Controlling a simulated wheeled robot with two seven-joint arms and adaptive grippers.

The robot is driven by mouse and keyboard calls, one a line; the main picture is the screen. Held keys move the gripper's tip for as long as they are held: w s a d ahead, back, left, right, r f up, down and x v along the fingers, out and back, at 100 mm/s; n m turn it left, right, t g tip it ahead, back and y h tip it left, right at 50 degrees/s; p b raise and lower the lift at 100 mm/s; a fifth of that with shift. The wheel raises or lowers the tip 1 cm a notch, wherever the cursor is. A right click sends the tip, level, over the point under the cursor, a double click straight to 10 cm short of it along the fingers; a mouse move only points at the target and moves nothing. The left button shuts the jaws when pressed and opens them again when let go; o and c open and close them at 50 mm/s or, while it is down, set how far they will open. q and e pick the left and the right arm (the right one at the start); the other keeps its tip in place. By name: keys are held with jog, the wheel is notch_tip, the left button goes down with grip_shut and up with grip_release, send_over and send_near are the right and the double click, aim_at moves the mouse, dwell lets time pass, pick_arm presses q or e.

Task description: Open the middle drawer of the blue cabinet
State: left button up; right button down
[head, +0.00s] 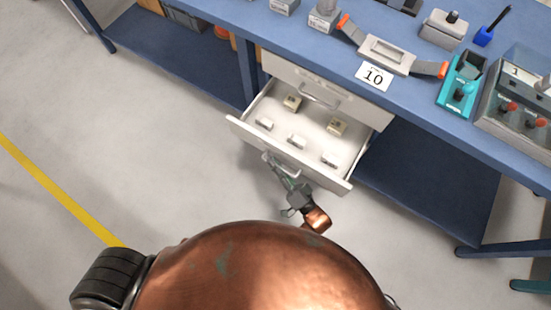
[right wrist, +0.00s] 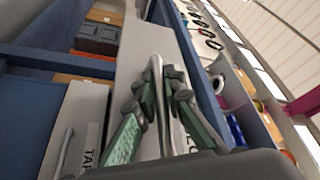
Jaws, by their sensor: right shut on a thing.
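The cabinet is a drawer unit with pale grey fronts under a blue bench. The drawer below its top drawer (head: 295,80) is pulled well out, and small boxes lie inside the open drawer (head: 270,108). My right gripper (head: 276,166) is at the front of this open drawer. In the right wrist view my right gripper (right wrist: 160,95) is shut around a metal bar handle (right wrist: 157,75). Whether another drawer lies beneath is hidden in the head view. A neighbouring front with a handle and a partly readable label shows in the right wrist view. My left gripper is not in view.
A blue lower shelf (head: 430,180) is at right. The floor left of the drawer is clear.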

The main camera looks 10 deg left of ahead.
jog(key=shift+f, duration=0.15)
jog(key=c, duration=2.3)
grip_release()
jog(key=shift+d, duration=0.1)
jog(key=v, duration=1.2)
